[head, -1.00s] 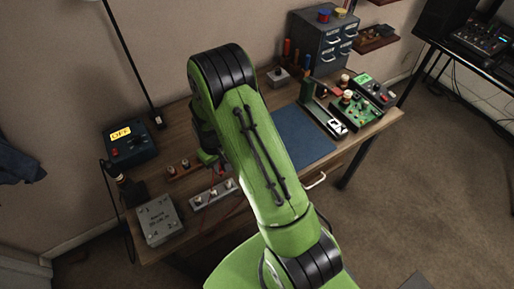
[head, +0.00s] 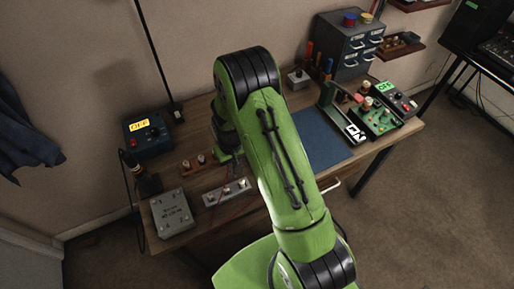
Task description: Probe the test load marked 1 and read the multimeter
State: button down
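My green arm reaches over the workbench. My gripper (head: 234,158) is mostly hidden behind the arm, so its fingers and anything in them cannot be made out. A pale bar with several knob-like terminals (head: 228,192) lies just below the gripper in the picture. A brown block with small posts (head: 196,162) is left of the gripper. No number 1 is legible on either. A dark blue box with a lit yellow display (head: 140,126) stands at the back left; the display seems to read OFF. A dark device with a green display (head: 396,100) is at the right; I cannot tell which is the multimeter.
A grey metal box (head: 172,212) sits at the bench's front left. A blue mat (head: 325,140) lies right of my arm. Beyond it are a green circuit board (head: 376,117) and an upright dark green piece. A drawer cabinet (head: 347,45) stands at the back.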

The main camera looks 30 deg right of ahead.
jog(key=shift+s+f, duration=0.2)
jog(key=shift+s, duration=0.1)
dwell(0.6)
